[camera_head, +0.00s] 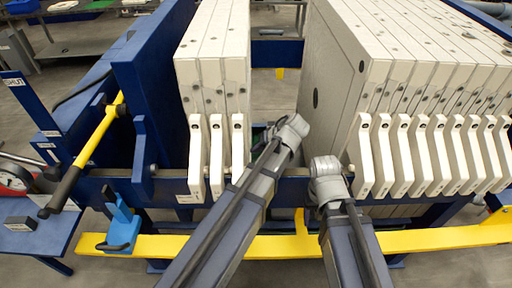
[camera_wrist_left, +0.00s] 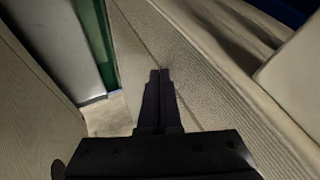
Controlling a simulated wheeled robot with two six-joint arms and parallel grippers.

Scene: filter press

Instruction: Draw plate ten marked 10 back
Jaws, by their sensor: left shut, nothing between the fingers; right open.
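Several cream filter plates (camera_head: 365,75) with white handles hang packed in the right stack, and three more (camera_head: 210,60) hang at the left. No number 10 is legible on any plate. My left gripper (camera_head: 288,128) is in the gap between the stacks, its fingers mostly hidden by its wrist in the head view. In the left wrist view its fingers (camera_wrist_left: 158,88) are shut and empty, in front of a pale textured surface (camera_wrist_left: 205,75). Contact cannot be told. My right gripper (camera_head: 325,168) is near the front rail, left of the right stack's handles; its fingers are hidden.
A blue press head (camera_head: 155,80) stands left of the plates. A yellow bar (camera_head: 400,241) crosses the front, and a yellow lever with a black grip (camera_head: 65,187) slants at the left. A green strip (camera_wrist_left: 96,40) shows beside the left fingers. The gap between stacks is open.

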